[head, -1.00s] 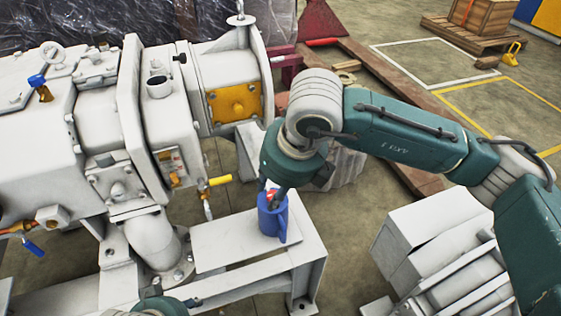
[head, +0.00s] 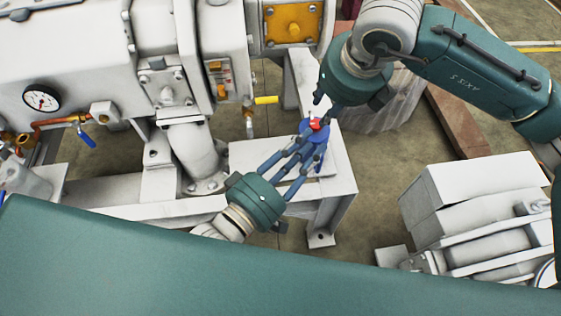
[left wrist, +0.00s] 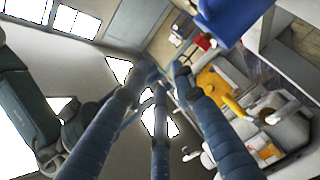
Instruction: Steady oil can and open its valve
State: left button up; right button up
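The blue oil can (head: 322,142) with a red part (head: 314,124) on top stands on the pale metal stand (head: 345,172) in the head view. My left gripper (head: 306,143) reaches it from the lower left. Its fingers are spread and overlap the can's near side in the picture, so contact cannot be told. In the left wrist view, the fingers are apart with nothing between them, and a blue body, seemingly the can (left wrist: 232,18), is at the upper right. My right gripper (head: 327,104) is above the can, by the red part. Its fingers are mostly hidden.
The white vacuum machine (head: 80,70) fills the left, with a yellow-handled valve (head: 265,100), a gauge (head: 40,97) and a blue-handled valve (head: 87,140). A pale boxy unit (head: 470,185) stands at the right. Floor is open between it and the stand.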

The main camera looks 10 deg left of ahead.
pick_arm(q)
jog(key=s+d+r+h, duration=0.4)
jog(key=s+r+h, duration=0.4)
jog(key=r+h, duration=0.15)
jog(key=m+g+y, duration=0.6)
jog(key=m+g, duration=0.5)
jog(key=m, duration=1.1)
send_near(318, 167)
jog(key=shift+h, duration=0.25)
jog(key=x, duration=1)
jog(key=shift+w+d+f, duration=0.1)
jog(key=shift+w+f, duration=0.05)
jog(key=shift+f, duration=0.15)
jog(key=shift+c, duration=0.2)
